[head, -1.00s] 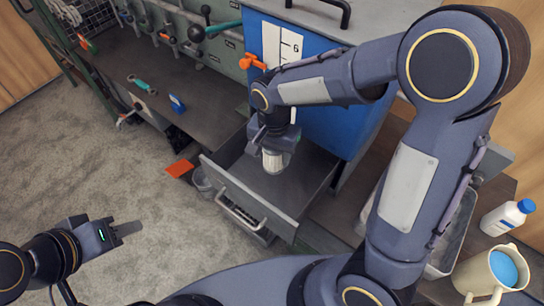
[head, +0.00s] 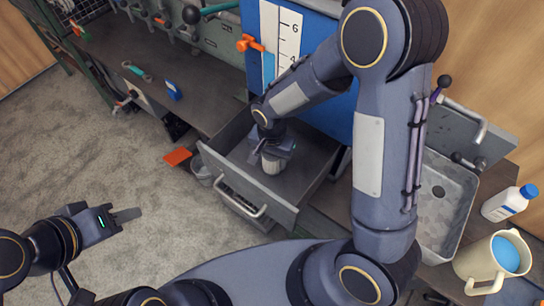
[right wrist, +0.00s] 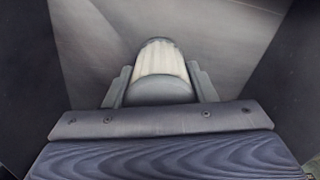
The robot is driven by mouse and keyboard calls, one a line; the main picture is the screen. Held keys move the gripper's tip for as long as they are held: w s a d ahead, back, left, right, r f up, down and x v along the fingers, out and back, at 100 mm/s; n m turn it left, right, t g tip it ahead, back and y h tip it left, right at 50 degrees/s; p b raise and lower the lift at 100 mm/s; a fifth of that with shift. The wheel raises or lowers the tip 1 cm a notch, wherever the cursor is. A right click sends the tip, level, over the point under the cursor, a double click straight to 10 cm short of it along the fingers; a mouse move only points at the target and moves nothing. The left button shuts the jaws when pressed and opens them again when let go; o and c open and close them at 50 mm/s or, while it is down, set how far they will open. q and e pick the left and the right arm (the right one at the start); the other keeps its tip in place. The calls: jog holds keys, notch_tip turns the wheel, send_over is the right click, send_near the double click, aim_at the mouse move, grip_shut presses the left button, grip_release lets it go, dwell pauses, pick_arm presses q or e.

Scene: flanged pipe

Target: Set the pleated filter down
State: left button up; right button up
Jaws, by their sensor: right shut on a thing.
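The pleated filter (head: 272,165) is a small white ribbed cylinder with a grey end cap. My right gripper (head: 274,153) is shut on it, inside the open grey drawer (head: 312,160). In the right wrist view the filter (right wrist: 161,62) shows between the two fingers (right wrist: 160,88), with the drawer floor behind it. I cannot tell whether its far end touches the floor. My left gripper (head: 127,215) is empty, out over the carpet at the left, and seen side-on.
The drawer's front panel and handle (head: 240,205) face the carpet. A blue panel with a scale (head: 289,35) stands behind the drawer. A metal sink tray (head: 450,190), a white bottle (head: 509,203) and a cream jug (head: 490,262) are at the right. An orange piece (head: 177,156) lies on the carpet.

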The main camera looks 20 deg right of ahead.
jog(key=shift+f, duration=0.25)
jog(key=o, duration=1.1)
jog(key=shift+r, duration=0.1)
jog(key=shift+r, duration=0.55)
notch_tip(320, 180, up, 11)
jog(key=shift+r+p, duration=0.2)
jog(key=shift+p, duration=0.55)
